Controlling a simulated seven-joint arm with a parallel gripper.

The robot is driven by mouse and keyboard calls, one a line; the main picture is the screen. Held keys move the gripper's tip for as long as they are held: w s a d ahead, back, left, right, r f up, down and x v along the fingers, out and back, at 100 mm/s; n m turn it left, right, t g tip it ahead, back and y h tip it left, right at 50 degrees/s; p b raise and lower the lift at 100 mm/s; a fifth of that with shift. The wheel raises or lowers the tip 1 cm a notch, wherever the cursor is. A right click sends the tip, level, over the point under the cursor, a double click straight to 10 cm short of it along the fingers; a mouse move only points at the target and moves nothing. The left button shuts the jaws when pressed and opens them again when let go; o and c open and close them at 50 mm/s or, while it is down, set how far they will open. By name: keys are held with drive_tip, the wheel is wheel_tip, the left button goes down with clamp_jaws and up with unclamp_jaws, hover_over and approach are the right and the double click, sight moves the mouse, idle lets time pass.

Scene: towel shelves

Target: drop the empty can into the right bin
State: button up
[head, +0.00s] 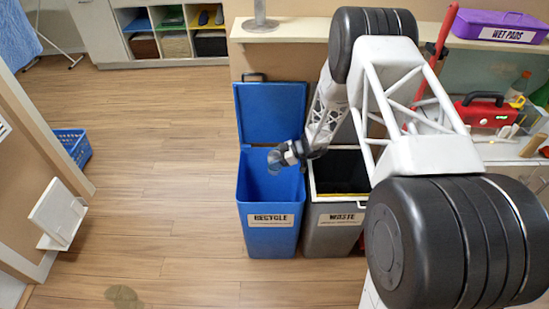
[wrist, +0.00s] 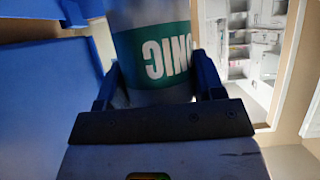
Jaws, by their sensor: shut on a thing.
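My gripper (head: 284,156) is shut on the can, over the open mouth of the blue bin. In the wrist view, the can (wrist: 152,42) is silver with a green band and white lettering upside down, between my two blue fingers. In the head view the can (head: 274,160) is small and partly hidden by my gripper. The blue bin (head: 270,238) is labelled RECYCLE, with its lid raised at the back. The grey bin (head: 330,245) labelled WASTE stands right beside it, open, partly behind my arm.
A counter with a purple WET PADS box (head: 500,27) and a red toolbox-like item (head: 485,110) is at right. A blue basket (head: 73,147) lies on the floor at left. A dull patch (head: 124,297) marks the floor. The floor left of the bins is mostly clear.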

drive_tip(key=o, duration=1)
drive_tip(key=shift+c, duration=0.2)
drive_tip(key=shift+d, duration=0.1)
drive_tip(key=v, duration=0.7)
drive_tip(key=shift+d+r, duration=0.2)
drive_tip(key=shift+d, duration=0.1)
